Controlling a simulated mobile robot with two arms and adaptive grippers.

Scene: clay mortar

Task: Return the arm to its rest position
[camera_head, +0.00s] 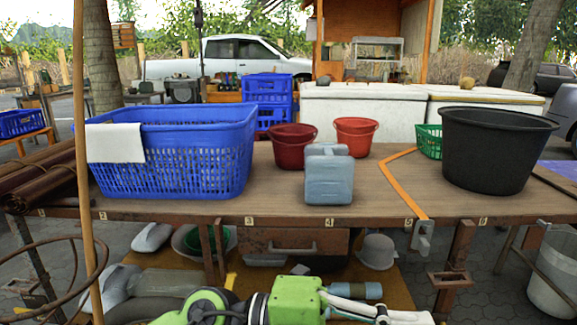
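Part of my own arm, with green joints, a black section and pale links, lies across the bottom edge of the head view. It is below and in front of the workbench (290,205), apart from everything on the bench top. I cannot tell which arm it is. Its lower side is cut off by the frame.
On the bench stand a large blue basket (200,165) with a white cloth (114,143), a dark red bucket (293,148), an orange-red bucket (356,138), a blue-grey canister (329,178), a green basket (428,142) and a black tub (490,150).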

